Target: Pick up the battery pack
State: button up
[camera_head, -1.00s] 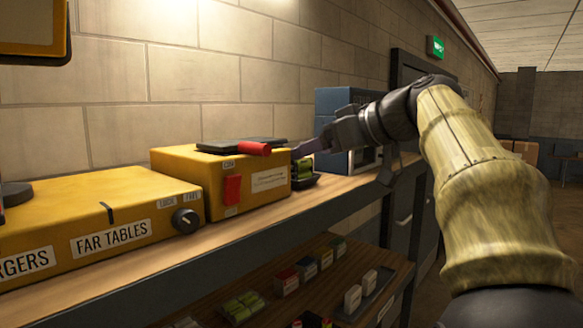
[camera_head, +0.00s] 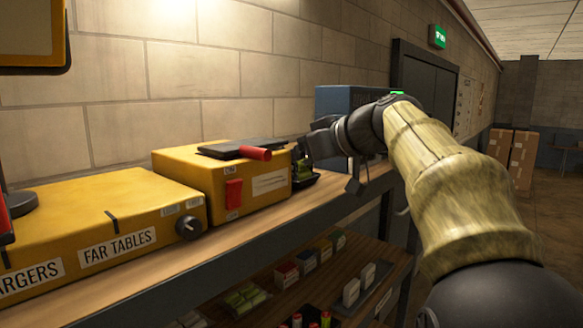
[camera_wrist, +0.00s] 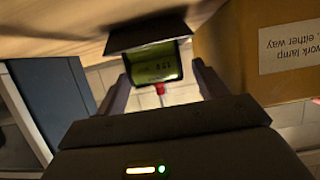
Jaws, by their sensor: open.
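The battery pack, a green-yellow block with a dark marking, shows in the wrist view (camera_wrist: 155,62). It sits against a dark tray (camera_wrist: 148,35), whose edge hides part of it. In the head view the pack (camera_head: 301,172) is a small green patch beside the yellow box, partly hidden by my gripper (camera_head: 301,152). In the wrist view my gripper (camera_wrist: 160,72) is open, with one finger on each side of the pack. I see no clear contact between the fingers and the pack.
A blue-grey cabinet (camera_head: 340,101) stands behind my gripper. A lower yellow box (camera_head: 90,235) is at left. The lower shelf (camera_head: 275,312) holds several small items.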

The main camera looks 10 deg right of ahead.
jog(key=shift+r, duration=0.1)
jog(key=c, duration=1.3)
jog(key=shift+r, duration=0.1)
jog(key=shift+c, duration=0.2)
notch_tip(320, 180, up, 10)
jog(key=p, duration=0.1)
